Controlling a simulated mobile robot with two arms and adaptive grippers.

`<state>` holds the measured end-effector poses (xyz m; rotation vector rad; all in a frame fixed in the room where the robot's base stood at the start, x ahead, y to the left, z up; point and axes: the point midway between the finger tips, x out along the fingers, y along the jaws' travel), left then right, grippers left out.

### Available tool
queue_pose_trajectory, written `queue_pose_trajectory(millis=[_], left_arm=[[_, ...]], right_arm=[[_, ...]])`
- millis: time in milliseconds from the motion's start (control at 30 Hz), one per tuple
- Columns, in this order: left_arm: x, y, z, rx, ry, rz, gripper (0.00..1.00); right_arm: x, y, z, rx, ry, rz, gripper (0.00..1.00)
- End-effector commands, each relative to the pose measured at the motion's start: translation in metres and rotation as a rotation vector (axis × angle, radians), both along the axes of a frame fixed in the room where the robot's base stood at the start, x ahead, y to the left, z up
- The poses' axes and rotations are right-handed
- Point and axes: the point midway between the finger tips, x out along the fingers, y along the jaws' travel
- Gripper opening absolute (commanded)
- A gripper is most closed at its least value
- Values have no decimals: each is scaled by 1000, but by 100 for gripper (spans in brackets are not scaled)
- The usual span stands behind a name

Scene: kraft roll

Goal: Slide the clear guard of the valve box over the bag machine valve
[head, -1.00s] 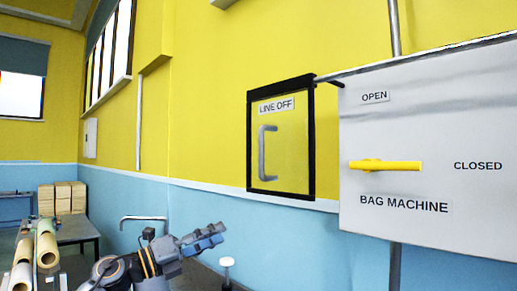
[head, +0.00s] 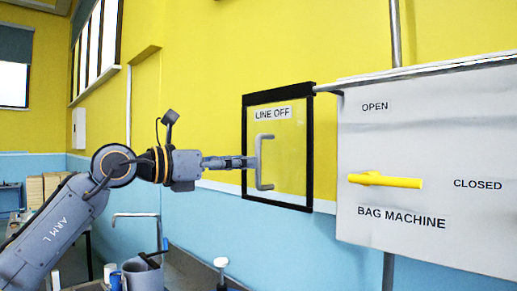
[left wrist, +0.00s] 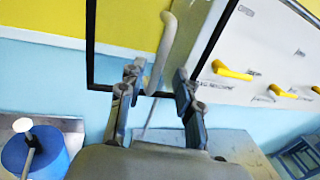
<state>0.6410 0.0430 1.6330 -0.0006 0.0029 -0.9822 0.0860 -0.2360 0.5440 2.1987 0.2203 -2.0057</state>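The clear guard (head: 285,145) is a see-through panel in a black frame, labelled LINE OFF, with a grey upright handle (head: 262,165). It stands left of the valve box (head: 425,120), away from the bag machine valve (head: 388,181). The valve's yellow lever is uncovered and lies level, pointing toward CLOSED. My left gripper (head: 250,162) is at the handle. In the left wrist view its fingers (left wrist: 157,84) are apart, with the handle (left wrist: 165,50) between them and a gap on the right side; contact is unclear. My right gripper is out of view.
A rail runs along the top of the box from the guard. The left wrist view shows further yellow levers (left wrist: 282,91) on the box. Below are a sink tap (head: 135,216), a grey container (head: 140,272) and a blue round container (left wrist: 35,150).

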Motion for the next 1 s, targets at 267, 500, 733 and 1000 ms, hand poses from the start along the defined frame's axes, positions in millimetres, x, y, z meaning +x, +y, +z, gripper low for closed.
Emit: queue_pose_trajectory(millis=[267,500,733,1000], left_arm=[[24,-36,3,-2,1,-1,34],[30,-44,0,-1,-1,1,34],[30,-43,0,-2,-1,1,26],[30,-43,0,-2,-1,1,0]], right_arm=[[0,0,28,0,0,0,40],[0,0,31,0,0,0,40],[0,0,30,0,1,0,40],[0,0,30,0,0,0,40]])
